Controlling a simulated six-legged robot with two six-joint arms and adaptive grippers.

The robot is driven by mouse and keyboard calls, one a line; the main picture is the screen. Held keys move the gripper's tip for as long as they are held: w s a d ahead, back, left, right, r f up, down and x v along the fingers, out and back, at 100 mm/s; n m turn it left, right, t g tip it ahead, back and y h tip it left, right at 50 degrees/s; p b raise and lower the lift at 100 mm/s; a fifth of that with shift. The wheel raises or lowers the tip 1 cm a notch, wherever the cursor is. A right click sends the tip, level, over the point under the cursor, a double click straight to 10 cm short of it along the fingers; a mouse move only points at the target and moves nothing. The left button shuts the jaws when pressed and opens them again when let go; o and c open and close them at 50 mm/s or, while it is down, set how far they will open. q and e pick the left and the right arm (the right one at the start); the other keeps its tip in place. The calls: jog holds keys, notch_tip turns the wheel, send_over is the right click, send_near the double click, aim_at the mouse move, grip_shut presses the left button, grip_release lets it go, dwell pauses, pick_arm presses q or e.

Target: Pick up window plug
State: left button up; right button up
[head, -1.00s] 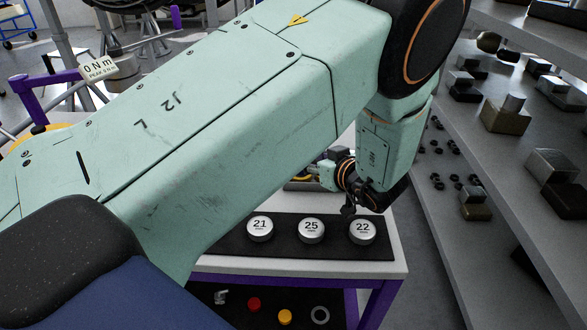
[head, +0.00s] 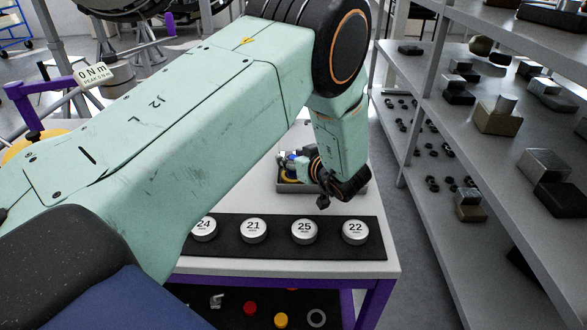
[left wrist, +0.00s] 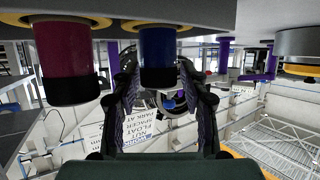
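In the left wrist view a blue cylindrical plug (left wrist: 157,55) with a yellow ring at its top stands between the two dark fingers of my left gripper (left wrist: 156,68). The fingers are apart, one on each side; whether they touch it I cannot tell. A dark red plug (left wrist: 64,60) with a similar yellow ring is just to the left. No label shows which is the window plug. In the head view my left wrist bends down at a shallow grey tray (head: 345,188) at the back of the table; its fingers are hard to make out. My right gripper is not in view.
Silver discs marked 24, 21 (head: 253,230), 25 and 22 sit on a black mat (head: 375,250) on the white table (head: 240,188). Coloured parts lie on the shelf below. A grey rack (head: 440,105) with metal blocks stands close at right.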

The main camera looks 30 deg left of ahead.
pick_arm(q)
jog(key=shift+w+a+f, duration=0.1)
jog(key=shift+c, duration=1.3)
jog(key=shift+d, duration=0.2)
jog(key=c, duration=0.5)
grip_shut()
jog(key=shift+a, duration=0.15)
